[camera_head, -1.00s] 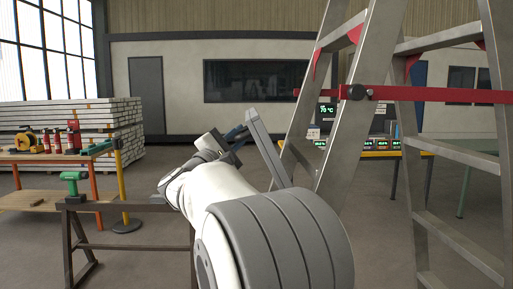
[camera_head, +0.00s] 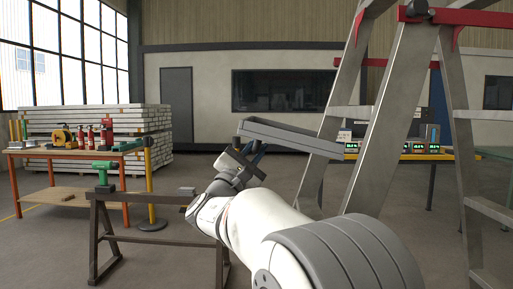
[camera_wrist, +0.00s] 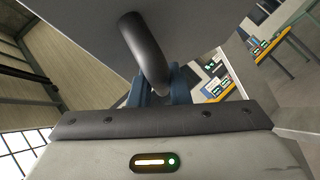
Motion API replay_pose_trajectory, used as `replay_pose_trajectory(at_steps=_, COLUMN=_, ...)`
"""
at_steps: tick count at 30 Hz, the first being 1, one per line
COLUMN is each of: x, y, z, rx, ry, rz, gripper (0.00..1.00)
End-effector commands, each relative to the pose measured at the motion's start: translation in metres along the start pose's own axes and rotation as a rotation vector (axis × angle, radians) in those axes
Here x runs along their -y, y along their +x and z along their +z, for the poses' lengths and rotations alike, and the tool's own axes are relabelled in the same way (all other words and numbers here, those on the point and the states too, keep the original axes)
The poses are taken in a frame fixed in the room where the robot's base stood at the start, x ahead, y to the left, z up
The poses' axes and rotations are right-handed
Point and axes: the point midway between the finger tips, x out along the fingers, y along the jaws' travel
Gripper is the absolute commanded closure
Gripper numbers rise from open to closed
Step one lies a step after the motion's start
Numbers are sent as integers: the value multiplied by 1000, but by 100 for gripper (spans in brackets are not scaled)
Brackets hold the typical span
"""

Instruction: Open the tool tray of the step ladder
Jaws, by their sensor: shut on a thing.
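The step ladder (camera_head: 385,130) stands at the right in the head view, its upper end cut off by the frame. Its grey tool tray (camera_head: 290,136) sticks out to the left from the ladder, close to level and a little lower at the ladder end. My gripper (camera_head: 252,158) is at the tray's outer left end. In the wrist view, the blue fingers of my gripper (camera_wrist: 162,90) are shut on the dark curved tray handle (camera_wrist: 144,50). The tray's flat grey face (camera_wrist: 190,22) fills the top of that view. The exact finger contact is partly hidden by the handle.
A wooden workbench (camera_head: 75,152) with red bottles and a yellow tool stands at the left. A dark trestle (camera_head: 160,240) with a green drill (camera_head: 102,172) stands in front of it. A yellow table (camera_head: 440,157) with displays stands behind the ladder. Open floor lies between.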

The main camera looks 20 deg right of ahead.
Motion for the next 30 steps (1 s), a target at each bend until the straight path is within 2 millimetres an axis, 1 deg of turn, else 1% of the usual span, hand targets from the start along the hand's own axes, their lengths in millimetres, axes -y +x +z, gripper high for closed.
replay_pose_trajectory(at_steps=1, x=9, y=-6, z=-6, rx=0, ry=2, rz=-4, gripper=100)
replay_pose_trajectory(at_steps=10, x=22, y=-17, z=-16, rx=-3, ry=4, rz=-1, gripper=100)
replay_pose_trajectory(at_steps=15, x=25, y=-18, z=-18, rx=-3, ry=5, rz=0, gripper=100)
replay_pose_trajectory(at_steps=29, x=25, y=-19, z=-18, rx=-4, ry=6, rz=2, gripper=100)
replay_pose_trajectory(at_steps=30, x=25, y=-19, z=-18, rx=-4, ry=7, rz=3, gripper=81)
